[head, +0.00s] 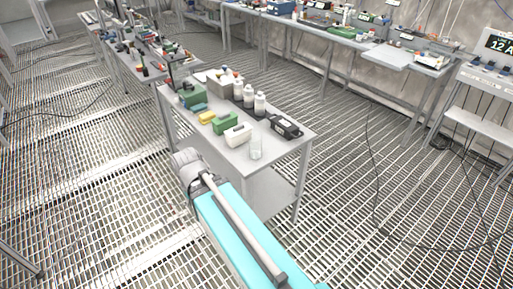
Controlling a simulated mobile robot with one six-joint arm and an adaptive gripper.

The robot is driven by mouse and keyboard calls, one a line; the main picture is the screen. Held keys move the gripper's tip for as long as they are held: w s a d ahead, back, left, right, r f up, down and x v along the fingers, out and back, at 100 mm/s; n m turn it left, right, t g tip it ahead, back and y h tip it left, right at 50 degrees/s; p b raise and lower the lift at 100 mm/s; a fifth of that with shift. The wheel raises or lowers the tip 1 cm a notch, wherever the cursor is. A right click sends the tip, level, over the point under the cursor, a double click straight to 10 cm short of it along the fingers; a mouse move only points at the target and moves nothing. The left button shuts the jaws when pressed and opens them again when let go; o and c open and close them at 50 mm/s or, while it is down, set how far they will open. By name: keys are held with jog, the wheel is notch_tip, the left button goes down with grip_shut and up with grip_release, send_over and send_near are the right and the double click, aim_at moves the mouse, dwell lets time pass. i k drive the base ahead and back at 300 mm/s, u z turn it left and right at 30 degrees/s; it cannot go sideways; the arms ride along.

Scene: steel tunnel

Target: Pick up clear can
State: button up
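The clear can (256,147) looks like a pale, see-through cylinder. It stands upright near the front corner of the grey table (287,150) in the middle of the head view. My arm reaches up from the bottom of the picture to the table's near side. My gripper cannot be made out; only arm links show, below and left of the can. Nothing is seen touching the can.
Beside the can are a white box (237,136), a black device (285,126), a green box (225,122) and white bottles (260,102). More cluttered benches (330,32) stand behind. Cables (376,160) lie on the grated floor. Open floor lies right of the table.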

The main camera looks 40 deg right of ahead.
aim_at(255, 139)
jog(key=z, duration=0.05)
jog(key=k, duration=1.15)
jog(key=z, duration=1)
jog(key=i, duration=1)
